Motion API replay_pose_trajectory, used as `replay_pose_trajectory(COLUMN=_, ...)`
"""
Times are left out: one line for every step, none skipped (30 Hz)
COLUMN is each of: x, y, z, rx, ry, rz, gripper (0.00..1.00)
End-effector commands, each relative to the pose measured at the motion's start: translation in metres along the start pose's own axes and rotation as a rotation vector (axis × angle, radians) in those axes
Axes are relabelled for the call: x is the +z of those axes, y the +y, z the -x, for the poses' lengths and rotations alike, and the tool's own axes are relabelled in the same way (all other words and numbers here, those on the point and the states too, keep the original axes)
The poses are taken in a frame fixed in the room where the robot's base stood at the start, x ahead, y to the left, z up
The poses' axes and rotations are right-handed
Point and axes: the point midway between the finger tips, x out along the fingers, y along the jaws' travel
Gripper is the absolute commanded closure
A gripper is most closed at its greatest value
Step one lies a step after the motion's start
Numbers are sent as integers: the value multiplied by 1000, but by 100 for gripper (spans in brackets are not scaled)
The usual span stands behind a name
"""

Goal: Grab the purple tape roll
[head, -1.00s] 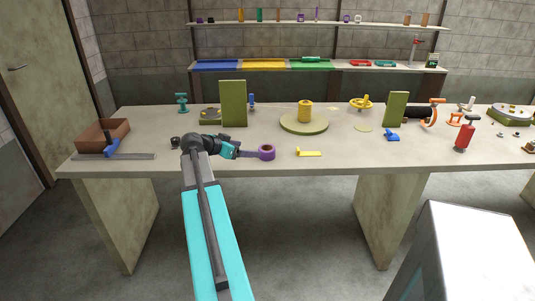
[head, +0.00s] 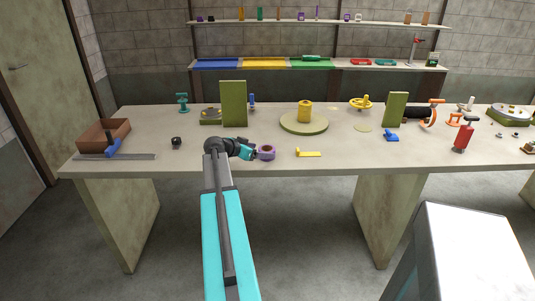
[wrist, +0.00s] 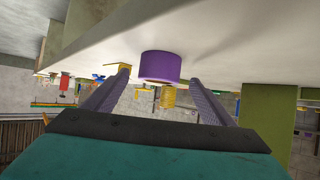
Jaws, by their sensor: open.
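The purple tape roll (head: 267,152) lies on the workbench near its front edge, right beside my gripper (head: 256,154) in the head view. In the wrist view, which is upside down, the purple tape roll (wrist: 161,67) is just ahead, centred between the two fingers of my gripper (wrist: 158,78). The fingers are open and spread wide. The roll appears to be at or just beyond the fingertips; I cannot tell whether it is between them. I see no contact with it.
The workbench (head: 340,158) has bare surface around the roll. A yellow tool (head: 308,154) lies to its right and a small black object (head: 177,142) to the left. A green upright block (head: 233,104) and a round base with a yellow spool (head: 305,112) stand behind.

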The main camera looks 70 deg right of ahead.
Motion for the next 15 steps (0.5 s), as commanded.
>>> replay_pose_trajectory(x=0, y=0, z=0, rx=0, ry=0, rz=0, gripper=22)
replay_pose_trajectory(x=0, y=0, z=0, rx=0, ry=0, rz=0, gripper=22)
replay_pose_trajectory(x=0, y=0, z=0, rx=0, ry=0, rz=0, gripper=22)
replay_pose_trajectory(x=0, y=0, z=0, rx=0, ry=0, rz=-1, gripper=22)
replay_pose_trajectory(x=0, y=0, z=0, rx=0, ry=0, rz=-1, gripper=22)
replay_pose_trajectory(x=0, y=0, z=0, rx=1, ry=0, rz=-1, gripper=22)
replay_pose_trajectory(x=0, y=0, z=0, rx=1, ry=0, rz=-1, gripper=22)
replay_pose_trajectory(x=0, y=1, z=-1, rx=1, ry=0, rz=-1, gripper=22)
replay_pose_trajectory(x=-1, y=1, z=-2, rx=1, ry=0, rz=-1, gripper=22)
replay_pose_trajectory(x=-1, y=1, z=-3, rx=2, ry=0, rz=-1, gripper=22)
replay_pose_trajectory(x=-2, y=1, z=-4, rx=2, ry=0, rz=-1, gripper=22)
replay_pose_trajectory(x=-2, y=1, z=-7, rx=3, ry=0, rz=-1, gripper=22)
replay_pose_trajectory(x=-3, y=2, z=-10, rx=3, ry=0, rz=-1, gripper=22)
replay_pose_trajectory(x=-4, y=2, z=-13, rx=4, ry=0, rz=-1, gripper=22)
replay_pose_trajectory(x=-4, y=2, z=-17, rx=3, ry=0, rz=-1, gripper=22)
